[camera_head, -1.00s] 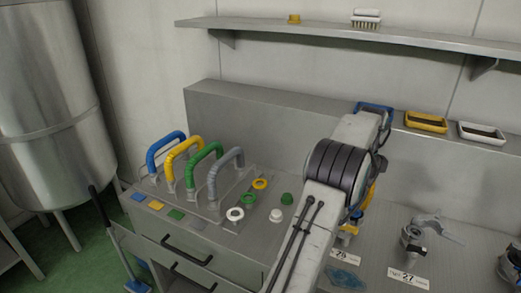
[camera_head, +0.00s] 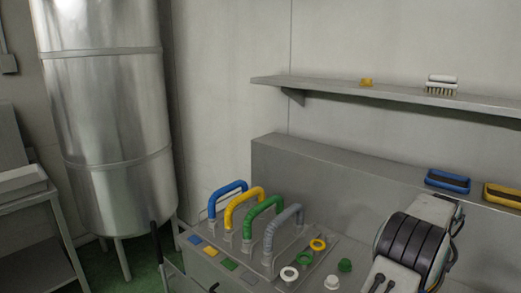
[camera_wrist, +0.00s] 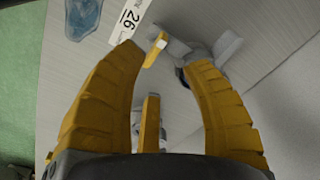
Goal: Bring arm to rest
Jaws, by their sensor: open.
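My gripper (camera_wrist: 166,58) shows in the wrist view with its yellow fingers spread wide and nothing held between them. My arm (camera_head: 412,245) stands at the lower right of the head view, and the gripper is out of that frame.
A bench holds blue, yellow, green and grey arched handles (camera_head: 285,228) and several coloured rings and caps. A blue tray (camera_head: 447,181) and a yellow tray (camera_head: 503,195) sit on the ledge. A shelf (camera_head: 330,89) holds a brush (camera_head: 441,86). A steel tank (camera_head: 110,120) stands left.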

